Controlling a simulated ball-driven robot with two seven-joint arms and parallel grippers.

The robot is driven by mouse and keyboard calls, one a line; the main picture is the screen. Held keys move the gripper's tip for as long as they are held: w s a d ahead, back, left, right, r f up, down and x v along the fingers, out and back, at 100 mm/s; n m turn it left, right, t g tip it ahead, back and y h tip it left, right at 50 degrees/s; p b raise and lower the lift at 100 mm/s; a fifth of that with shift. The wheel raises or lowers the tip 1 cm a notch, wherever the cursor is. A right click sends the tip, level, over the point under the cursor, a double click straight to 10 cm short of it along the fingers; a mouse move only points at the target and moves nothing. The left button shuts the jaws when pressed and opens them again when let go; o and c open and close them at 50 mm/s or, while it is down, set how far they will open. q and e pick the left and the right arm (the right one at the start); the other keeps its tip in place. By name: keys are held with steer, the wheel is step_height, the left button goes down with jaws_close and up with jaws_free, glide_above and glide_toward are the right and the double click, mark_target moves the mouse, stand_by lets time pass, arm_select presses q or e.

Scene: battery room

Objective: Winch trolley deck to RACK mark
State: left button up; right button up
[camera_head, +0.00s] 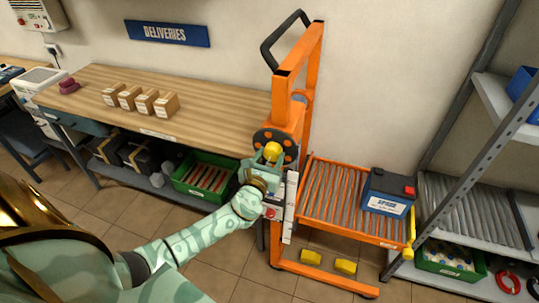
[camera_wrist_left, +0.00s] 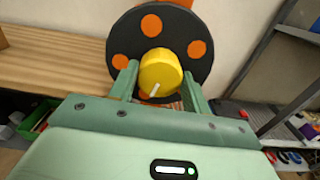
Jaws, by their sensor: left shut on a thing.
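The orange trolley (camera_head: 313,90) stands in the middle of the head view, with a black push handle on top. Its roller deck (camera_head: 335,195) is level, about at the height of the lower bench shelf, and carries a blue battery (camera_head: 388,192) at its right end. The winch is a black disc (camera_wrist_left: 118,40) with orange spots and a yellow knob (camera_wrist_left: 160,72). My left gripper (camera_head: 268,158) is shut on the knob, one finger on each side. A white strip (camera_head: 290,205) runs down the mast; its marks are too small to read. My right gripper is out of view.
A wooden bench (camera_head: 200,105) with several small boxes stands left of the trolley; a green crate (camera_head: 203,180) sits under it. A grey rack (camera_head: 470,150) with a roller shelf (camera_head: 470,208) stands right. Yellow blocks (camera_head: 311,257) lie between the trolley legs.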

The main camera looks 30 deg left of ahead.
arm_select(q)
steer(key=shift+f+m, duration=0.2)
steer(key=shift+m, duration=0.4)
steer(key=o, duration=0.8)
steer(key=shift+o, duration=0.9)
steer(key=shift+r, duration=0.1)
steer(key=shift+s, duration=0.1)
steer(key=v, duration=1.6)
steer(key=shift+s, duration=0.1)
